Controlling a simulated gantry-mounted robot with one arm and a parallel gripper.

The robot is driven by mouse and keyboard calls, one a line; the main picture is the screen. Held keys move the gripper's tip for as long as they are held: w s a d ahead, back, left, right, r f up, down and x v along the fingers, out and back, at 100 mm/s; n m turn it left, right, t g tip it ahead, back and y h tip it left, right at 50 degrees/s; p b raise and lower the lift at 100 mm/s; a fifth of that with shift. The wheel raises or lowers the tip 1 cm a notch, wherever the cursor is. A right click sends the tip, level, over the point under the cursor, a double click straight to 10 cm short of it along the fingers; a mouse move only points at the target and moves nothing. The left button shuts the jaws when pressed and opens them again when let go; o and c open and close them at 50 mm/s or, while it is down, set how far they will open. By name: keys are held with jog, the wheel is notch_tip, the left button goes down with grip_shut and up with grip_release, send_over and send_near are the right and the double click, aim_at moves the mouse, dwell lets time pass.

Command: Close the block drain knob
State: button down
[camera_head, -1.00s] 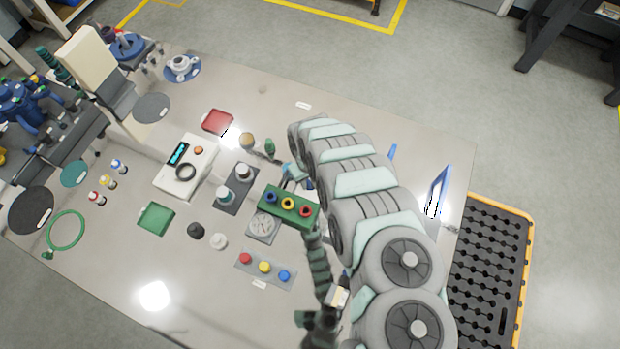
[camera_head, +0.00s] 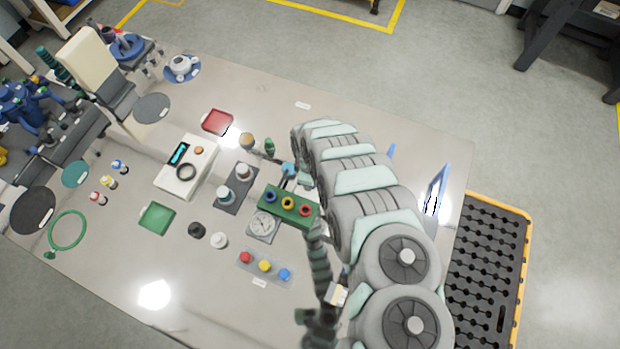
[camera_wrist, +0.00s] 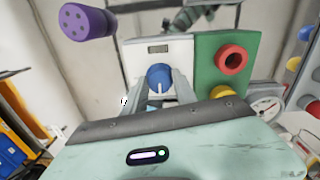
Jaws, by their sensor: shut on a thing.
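A blue knob (camera_wrist: 159,77) with a pale line on its face sits in front of a white panel (camera_wrist: 140,50) with a small grey display, in the wrist view. My gripper (camera_wrist: 160,90) has its two fingers on either side of the knob and is shut on it.
A round gauge (camera_head: 262,224) and a panel with red, yellow and blue buttons (camera_head: 264,266) lie in front of the green block. A green-banded hose (camera_head: 318,255) runs beside my arm. A purple cylinder (camera_wrist: 86,22) is at upper left in the wrist view.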

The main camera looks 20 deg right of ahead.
jog(key=shift+n, duration=0.5)
jog(key=c, duration=1)
grip_release()
notch_tip(320, 180, up, 11)
jog(key=p, duration=0.2)
jog(key=shift+s+a, duration=0.15)
jog(key=shift+s, duration=0.05)
jog(key=shift+f, duration=0.1)
